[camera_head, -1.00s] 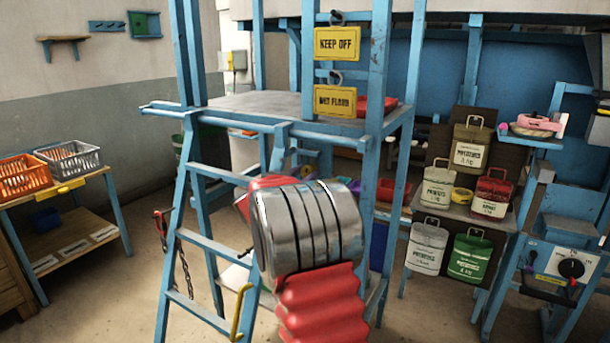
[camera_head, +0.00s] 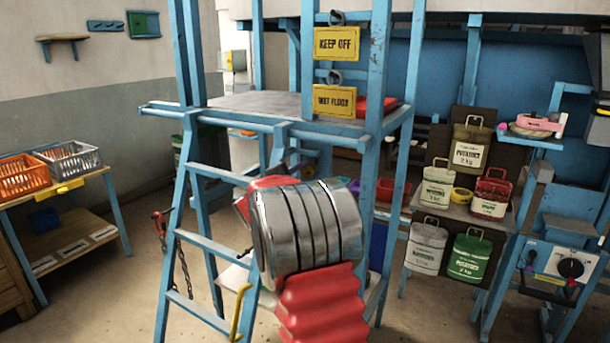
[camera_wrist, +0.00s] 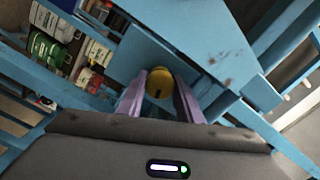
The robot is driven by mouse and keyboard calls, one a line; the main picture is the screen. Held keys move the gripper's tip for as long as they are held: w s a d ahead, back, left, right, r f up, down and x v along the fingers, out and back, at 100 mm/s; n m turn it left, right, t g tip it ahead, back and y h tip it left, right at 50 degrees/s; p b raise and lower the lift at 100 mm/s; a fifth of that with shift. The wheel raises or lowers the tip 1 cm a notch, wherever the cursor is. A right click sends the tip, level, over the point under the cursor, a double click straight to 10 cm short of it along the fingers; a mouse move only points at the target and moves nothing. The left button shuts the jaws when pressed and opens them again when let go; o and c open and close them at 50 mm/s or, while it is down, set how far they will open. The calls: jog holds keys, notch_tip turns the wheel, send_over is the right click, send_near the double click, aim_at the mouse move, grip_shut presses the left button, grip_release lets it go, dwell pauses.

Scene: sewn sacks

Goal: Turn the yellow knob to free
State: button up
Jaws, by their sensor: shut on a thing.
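The yellow knob (camera_wrist: 159,76) shows in the wrist view, in front of a blue metal panel (camera_wrist: 155,50). It is round, with a small dark mark on its near side. My gripper (camera_wrist: 157,93) has its two lilac fingers on either side of the knob and is shut on it. No lettering for the knob's settings can be read. In the head view my own arm stands in front of the blue frame (camera_head: 185,230), and the knob and my gripper are hidden there.
Blue posts and ladder rails stand close around my arm. Yellow "KEEP OFF" (camera_head: 337,43) and "WET FLOOR" (camera_head: 335,101) signs hang above. Labelled sacks (camera_head: 470,146) sit on a rack at right. Orange (camera_head: 22,178) and grey (camera_head: 72,160) baskets stand on a left table. Floor at left is open.

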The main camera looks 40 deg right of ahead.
jog(key=m, duration=0.3)
jog(key=shift+s+d+f+m, duration=0.1)
jog(key=shift+s+d+m, duration=0.1)
jog(key=shift+d+m, duration=0.1)
jog(key=shift+f, duration=0.1)
dwell(0.3)
jog(key=o, duration=1)
jog(key=shift+a, duration=0.15)
jog(key=shift+o, duration=0.2)
jog(key=shift+w, duration=0.1)
jog(key=shift+a, duration=0.1)
jog(key=shift+a, duration=0.55)
jog(key=v, duration=1.2)
jog(key=shift+s+a, duration=0.25)
